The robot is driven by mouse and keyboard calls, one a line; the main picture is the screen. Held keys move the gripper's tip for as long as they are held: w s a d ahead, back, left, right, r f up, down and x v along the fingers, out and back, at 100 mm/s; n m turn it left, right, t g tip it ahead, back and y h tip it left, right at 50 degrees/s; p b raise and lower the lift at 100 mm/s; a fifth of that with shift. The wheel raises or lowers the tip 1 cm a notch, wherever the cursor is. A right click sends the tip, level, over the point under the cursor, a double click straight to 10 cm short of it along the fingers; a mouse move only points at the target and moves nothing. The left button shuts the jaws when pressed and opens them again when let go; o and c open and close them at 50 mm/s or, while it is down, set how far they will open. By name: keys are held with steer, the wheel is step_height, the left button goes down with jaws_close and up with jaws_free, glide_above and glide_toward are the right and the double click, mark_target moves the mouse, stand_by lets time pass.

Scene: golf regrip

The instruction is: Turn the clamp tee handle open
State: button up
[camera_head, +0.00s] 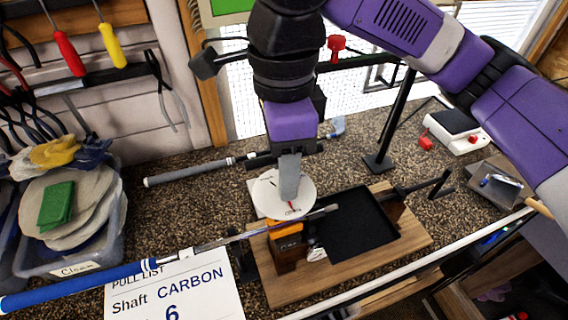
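The clamp (287,246) is an orange and dark brown block on a wooden board (390,262). A golf shaft with a blue grip (75,287) runs from the lower left up across the clamp's top. A black bar with a crosspiece (439,186) stands at the board's right end; I cannot tell whether it is the tee handle. A dark piece (243,254) shows at the clamp's left side. My gripper (289,196) points down above and behind the clamp, over a white disc (271,199). Its fingers overlap in this view, so its opening is hidden.
A black tray (357,229) lies right of the clamp. A second club (192,173) lies behind. A black stand (379,162) rises behind the board. A bin of cloths (110,247) is at left, a pull-list sheet (205,283) in front, a red-and-white device (455,131) at right.

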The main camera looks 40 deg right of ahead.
steer(key=shift+w+r+b, duration=0.1)
steer(key=shift+r+b, duration=0.25)
steer(key=shift+r, duration=3.55)
